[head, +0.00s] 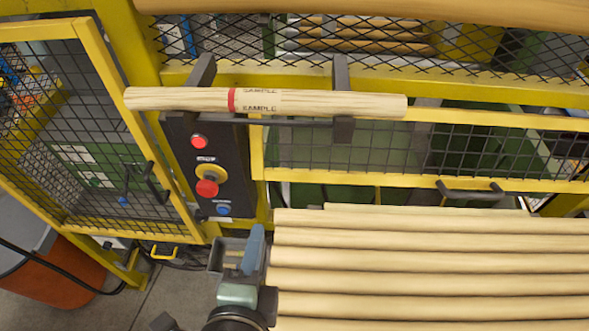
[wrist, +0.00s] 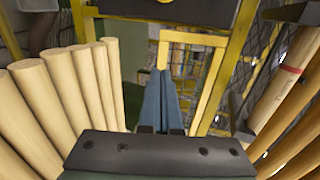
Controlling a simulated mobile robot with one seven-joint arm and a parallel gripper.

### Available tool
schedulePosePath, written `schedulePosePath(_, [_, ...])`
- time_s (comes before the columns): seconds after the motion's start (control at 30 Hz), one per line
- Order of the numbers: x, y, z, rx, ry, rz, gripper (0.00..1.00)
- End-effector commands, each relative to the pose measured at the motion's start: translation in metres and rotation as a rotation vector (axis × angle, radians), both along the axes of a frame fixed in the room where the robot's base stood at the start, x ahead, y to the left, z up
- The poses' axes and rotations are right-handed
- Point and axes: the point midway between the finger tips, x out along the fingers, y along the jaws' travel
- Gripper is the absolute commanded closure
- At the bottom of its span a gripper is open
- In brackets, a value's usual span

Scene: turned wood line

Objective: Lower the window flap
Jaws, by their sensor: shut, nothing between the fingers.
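The window flap (head: 340,184) is a yellow-framed black mesh panel across the middle right of the head view. A dark handle (head: 470,192) sits on its lower rail. An open gap shows between that rail and the wood poles below. My gripper (head: 256,238) is below and left of the flap, beside the pole ends, and apart from the handle. In the wrist view its blue fingers (wrist: 162,95) are together, with nothing between them. I cannot make out the flap's handle in the wrist view.
Several pale poles (head: 420,258) lie to the right of my gripper. A marked sample rod (head: 180,98) rests on two dark brackets above the flap. A dark button panel (head: 180,165) and a yellow mesh door (head: 88,60) stand left. Grey floor (head: 165,290) shows at lower left.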

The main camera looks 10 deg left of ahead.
Motion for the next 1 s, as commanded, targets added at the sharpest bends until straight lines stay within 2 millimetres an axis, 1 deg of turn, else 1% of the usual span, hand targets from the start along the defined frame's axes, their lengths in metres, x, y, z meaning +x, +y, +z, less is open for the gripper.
schedulePosePath(0.17, [0.013, 0.001, -0.007, 0.000, -0.002, 0.000, 1.00])
schedulePosePath(0.33, [0.039, 0.003, -0.012, -0.001, 0.000, -0.001, 1.00])
schedulePosePath(0.7, [0.096, 0.007, -0.034, 0.000, 0.001, -0.001, 1.00])
schedulePosePath(0.9, [0.118, 0.009, -0.043, 0.000, 0.001, -0.001, 1.00])
schedulePosePath(1.0, [0.124, 0.010, -0.047, -0.001, 0.002, -0.001, 1.00])
